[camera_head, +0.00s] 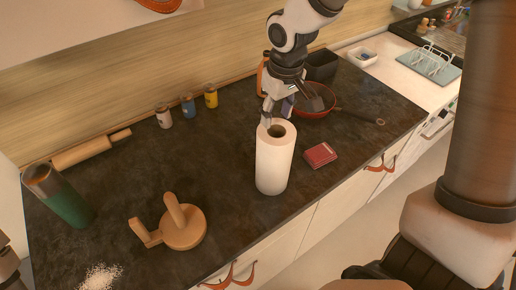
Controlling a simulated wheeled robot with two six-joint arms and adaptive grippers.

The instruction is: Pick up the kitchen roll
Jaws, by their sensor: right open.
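The kitchen roll (274,165) is a white upright cylinder with a dark hole in its top. It stands on the dark worktop (130,180) near the front edge. My right gripper (277,120) reaches down from the top and is open, with its fingertips at the roll's upper end. The fingers overlap the roll's top rim in this view; I cannot tell whether they touch it. My left gripper is not clearly visible; only a grey part of my arm shows at the lower left edge.
A wooden holder (183,228) stands left of the roll, and a red box (320,155) lies to its right. A red pan (318,101) is behind. The worktop between is clear.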

